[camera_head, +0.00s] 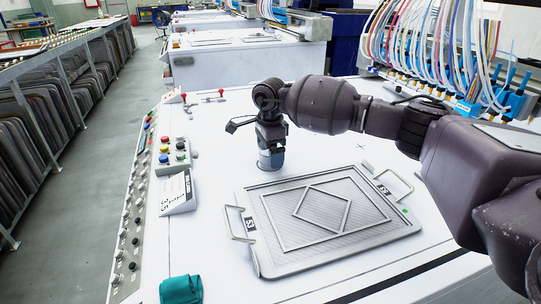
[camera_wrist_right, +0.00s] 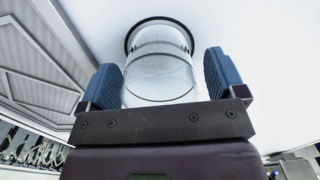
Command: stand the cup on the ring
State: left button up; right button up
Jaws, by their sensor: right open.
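The cup (camera_wrist_right: 160,75) is clear and shows between the fingers of my right gripper (camera_wrist_right: 165,80) in the right wrist view. A gap shows between each finger and the cup, so the gripper is open around it. A dark ring (camera_wrist_right: 131,40) shows around the far end of the cup, against the white table; the cup appears to stand on it. I cannot tell exactly how it is seated. In the head view my right gripper (camera_head: 271,148) points down, with the cup (camera_head: 270,164) low at the table beneath it. My left gripper is not in view.
A grey tray (camera_head: 264,254) with two handles and a diamond frame lies just in front of the gripper. A button box (camera_head: 173,155), a label stand (camera_head: 177,193) and a teal object (camera_head: 181,289) are at left. Hoses and blue nozzles (camera_head: 468,108) hang at upper right.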

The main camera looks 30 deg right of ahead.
notch_tip(320, 180, up, 11)
jog(key=p, duration=0.1)
dwell(0.7)
